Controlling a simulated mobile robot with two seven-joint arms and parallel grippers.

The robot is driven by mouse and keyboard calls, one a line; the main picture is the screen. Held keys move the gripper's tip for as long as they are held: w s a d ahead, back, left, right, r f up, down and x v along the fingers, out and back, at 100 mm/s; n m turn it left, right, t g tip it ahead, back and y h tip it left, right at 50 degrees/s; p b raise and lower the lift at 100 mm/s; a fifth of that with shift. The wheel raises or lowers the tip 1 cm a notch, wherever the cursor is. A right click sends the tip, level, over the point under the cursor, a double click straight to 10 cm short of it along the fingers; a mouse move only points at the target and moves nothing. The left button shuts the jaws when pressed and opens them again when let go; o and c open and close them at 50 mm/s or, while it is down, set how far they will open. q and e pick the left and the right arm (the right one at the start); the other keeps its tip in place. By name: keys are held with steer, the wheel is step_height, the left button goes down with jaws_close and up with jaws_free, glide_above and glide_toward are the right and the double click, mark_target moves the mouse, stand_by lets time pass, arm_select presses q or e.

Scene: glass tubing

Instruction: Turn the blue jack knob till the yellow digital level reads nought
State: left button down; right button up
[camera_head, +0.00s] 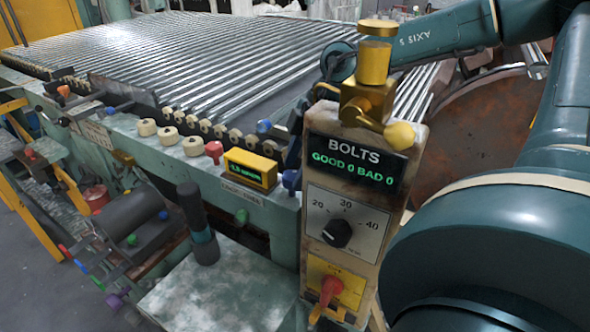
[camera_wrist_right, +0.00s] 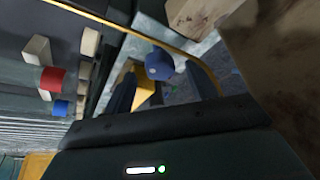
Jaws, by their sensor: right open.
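The yellow digital level (camera_head: 250,168) sits on the green machine rail, its green digits lit but too small to read surely. The blue jack knob (camera_head: 291,180) is just right of it, at the rail's end. My right gripper (camera_head: 293,150) is just above this knob, partly hidden behind the control panel. In the right wrist view the open fingers (camera_wrist_right: 163,92) stand either side of a blue knob (camera_wrist_right: 159,64), with no clear contact. A yellow block, likely the level (camera_wrist_right: 143,82), shows behind it. My left gripper is not in view.
The BOLTS control panel (camera_head: 322,222) stands close right of the knob. A red knob (camera_head: 214,150), cream wheels (camera_head: 193,146) and another blue knob (camera_head: 264,126) are on the machine nearby. Glass tubes (camera_head: 200,60) lie in rows behind. A grey-green surface (camera_head: 215,295) is below.

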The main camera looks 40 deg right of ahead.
steer(key=shift+w+a+f, duration=0.1)
steer(key=shift+a+f, duration=0.1)
steer(key=shift+f, duration=0.4)
steer(key=shift+c, duration=0.5)
steer(key=c, duration=0.9)
